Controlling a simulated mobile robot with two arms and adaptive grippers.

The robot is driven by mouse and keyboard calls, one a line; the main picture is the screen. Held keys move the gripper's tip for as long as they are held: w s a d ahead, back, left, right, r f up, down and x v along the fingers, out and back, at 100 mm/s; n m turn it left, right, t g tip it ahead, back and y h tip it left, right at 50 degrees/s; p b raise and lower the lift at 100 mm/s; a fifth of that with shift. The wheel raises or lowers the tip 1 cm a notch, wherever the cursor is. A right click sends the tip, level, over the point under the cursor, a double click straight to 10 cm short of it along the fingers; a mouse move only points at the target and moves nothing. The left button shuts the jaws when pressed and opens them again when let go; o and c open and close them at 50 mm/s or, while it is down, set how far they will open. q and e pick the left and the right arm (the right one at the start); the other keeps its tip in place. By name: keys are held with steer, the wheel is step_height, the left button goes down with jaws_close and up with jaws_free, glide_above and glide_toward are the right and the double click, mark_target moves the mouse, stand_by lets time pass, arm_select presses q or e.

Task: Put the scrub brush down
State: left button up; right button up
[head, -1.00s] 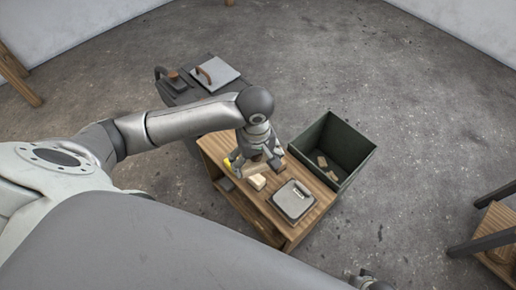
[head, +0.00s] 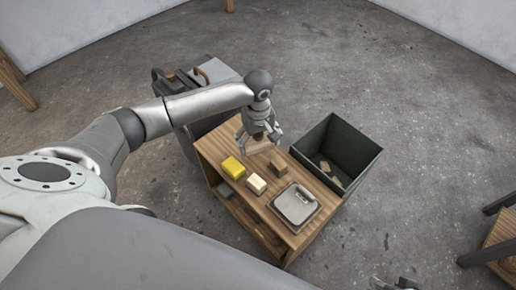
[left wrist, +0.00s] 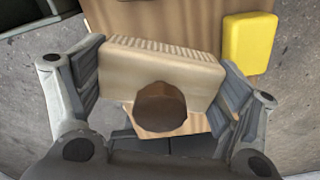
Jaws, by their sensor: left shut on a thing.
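The scrub brush (left wrist: 160,72) is a pale wooden block with a ridged bristle edge and a round dark brown knob. My left gripper (head: 260,140) is shut on it, with one finger at each end in the left wrist view. In the head view the brush (head: 257,147) is mostly hidden under the gripper, over the back end of the wooden cart top (head: 222,147). I cannot tell whether it touches the wood. A small part of what looks like my right gripper (head: 396,284) shows at the bottom edge.
On the cart top are a yellow sponge (head: 233,168), a cream block (head: 256,184), a small brown block (head: 277,166) and a grey scale (head: 295,206). A dark green bin (head: 357,158) holding small pieces stands at the right. A dark case (head: 208,72) stands behind.

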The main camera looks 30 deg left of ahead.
mark_target(258, 146)
arm_select(q)
steer(key=shift+w+a+f, duration=0.1)
steer(key=shift+w+f, duration=0.1)
steer(key=shift+f, duration=0.1)
step_height(258, 146, down, 3)
steer(key=shift+w+a+f+b, duration=0.1)
steer(key=shift+w+b, duration=0.05)
steer(key=shift+b, duration=0.55)
steer(key=shift+f, duration=0.1)
arm_select(e)
steer(key=shift+w+a+f+t, duration=0.2)
steer(key=shift+w+t, duration=0.1)
steer(key=shift+w, duration=0.35)
steer(key=shift+w+a+f+t, duration=0.15)
steer(key=shift+w+t, duration=0.15)
steer(key=shift+w, duration=0.3)
arm_select(q)
steer(key=shift+f, duration=0.1)
steer(key=o, duration=0.7)
arm_select(e)
steer(key=shift+s, duration=0.25)
arm_select(q)
steer(key=shift+o, duration=0.2)
arm_select(e)
steer(key=shift+w+f, duration=0.1)
steer(key=shift+f, duration=0.05)
